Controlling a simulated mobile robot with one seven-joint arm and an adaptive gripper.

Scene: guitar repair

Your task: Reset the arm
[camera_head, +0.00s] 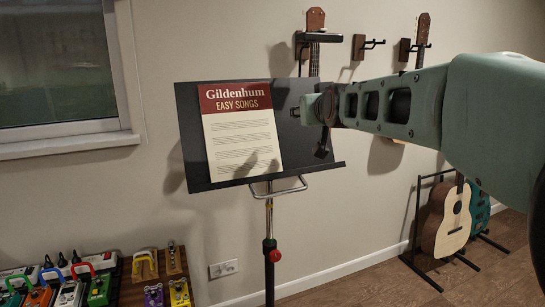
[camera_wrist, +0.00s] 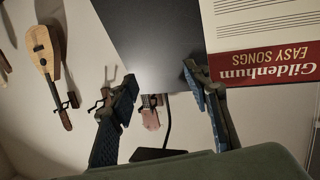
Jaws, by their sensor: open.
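My gripper (camera_head: 312,122) is at the end of my pale green arm, which reaches in from the right of the head view. It is in front of the right part of the black music stand (camera_head: 290,148), to the right of the songbook. In the wrist view my gripper (camera_wrist: 160,78) has its two dark fingers spread wide, with nothing between them. The songbook (camera_head: 240,135), titled "Gildenhum Easy Songs", leans upright on the stand. In the wrist view the songbook (camera_wrist: 265,65) appears upside down at the upper right, beside the stand's dark panel (camera_wrist: 150,35).
Instruments hang on the wall behind; one guitar (camera_head: 315,22) is above the stand and an empty hanger (camera_head: 368,45) is beside it. A pale guitar (camera_head: 453,222) stands on a floor rack at right. Several effect pedals (camera_head: 98,290) sit at lower left, below a window (camera_head: 60,70).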

